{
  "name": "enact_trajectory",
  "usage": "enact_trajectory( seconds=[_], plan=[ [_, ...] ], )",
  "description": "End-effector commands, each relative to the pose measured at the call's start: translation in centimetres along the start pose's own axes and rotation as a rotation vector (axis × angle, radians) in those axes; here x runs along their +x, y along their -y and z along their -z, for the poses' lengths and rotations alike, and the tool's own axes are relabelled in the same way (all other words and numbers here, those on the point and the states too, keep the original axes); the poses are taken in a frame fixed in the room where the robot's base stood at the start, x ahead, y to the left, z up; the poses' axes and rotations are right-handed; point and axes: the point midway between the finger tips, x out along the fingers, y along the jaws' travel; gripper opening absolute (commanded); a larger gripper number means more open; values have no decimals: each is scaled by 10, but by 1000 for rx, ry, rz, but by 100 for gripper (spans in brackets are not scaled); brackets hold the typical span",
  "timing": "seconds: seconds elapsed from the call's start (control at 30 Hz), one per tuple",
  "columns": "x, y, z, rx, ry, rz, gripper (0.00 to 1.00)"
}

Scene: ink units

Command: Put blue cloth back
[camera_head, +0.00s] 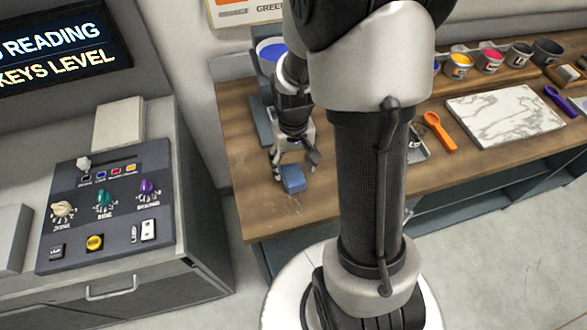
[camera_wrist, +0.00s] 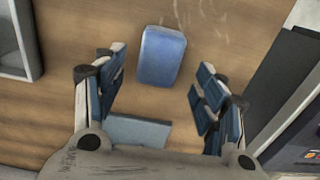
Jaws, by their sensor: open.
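The blue cloth (camera_head: 292,178) is a small folded block on the left end of the wooden bench. In the wrist view the blue cloth (camera_wrist: 161,56) lies flat on the wood, a little beyond the fingertips and roughly between their lines. My gripper (camera_head: 294,158) points down just above the cloth in the head view. In the wrist view my gripper (camera_wrist: 160,92) has its fingers spread wide with nothing between the pads. A flat blue-grey piece (camera_wrist: 138,132) shows close to the gripper's palm; I cannot tell what it is.
The wooden bench (camera_head: 252,207) also bears a marble slab (camera_head: 505,114), an orange spoon (camera_head: 439,131) and several ink pots along the back. A control panel (camera_head: 110,205) with knobs stands left, across a gap. A blue-topped container (camera_head: 270,53) stands behind my gripper.

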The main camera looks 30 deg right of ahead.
Motion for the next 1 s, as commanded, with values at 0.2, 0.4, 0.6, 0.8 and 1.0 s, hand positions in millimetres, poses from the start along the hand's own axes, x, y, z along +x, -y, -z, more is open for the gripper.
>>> enact_trajectory(
  seconds=[0.2,0.4,0.6,0.8,1.0],
  plan=[
    [-47,0,0,0,-3,0,65],
    [-66,0,0,-1,-2,0,65],
    [-110,16,-12,-42,-65,0,65],
    [-180,44,-58,-130,-193,9,65],
    [-224,60,-114,-214,-314,31,65]
  ],
)
